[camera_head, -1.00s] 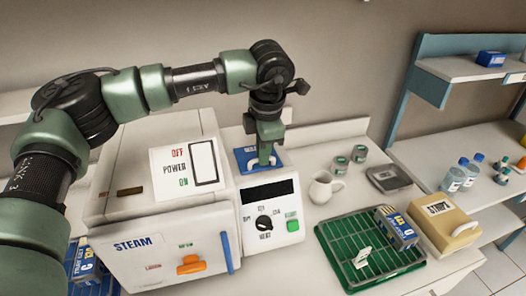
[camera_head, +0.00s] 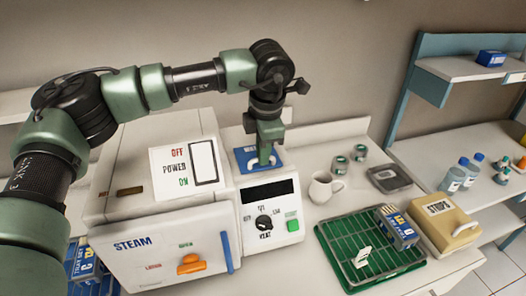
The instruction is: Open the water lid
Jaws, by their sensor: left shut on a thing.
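The blue water lid (camera_head: 243,159) lies on top of the white steam machine, behind its dark display. A white handle (camera_head: 276,160) shows on the lid. My left gripper (camera_head: 264,158) points straight down over the lid and is shut on this handle. The fingers hide part of the lid and its lettering. The lid looks flat on the machine; I cannot tell whether its edge is raised. My right gripper is not in view.
The steam machine (camera_head: 160,262) has a front door with an orange latch (camera_head: 190,264). To the right stand a white pitcher (camera_head: 322,188), small green-labelled jars (camera_head: 339,165), a grey tray (camera_head: 390,180), a green rack (camera_head: 340,247) and a beige box (camera_head: 447,228).

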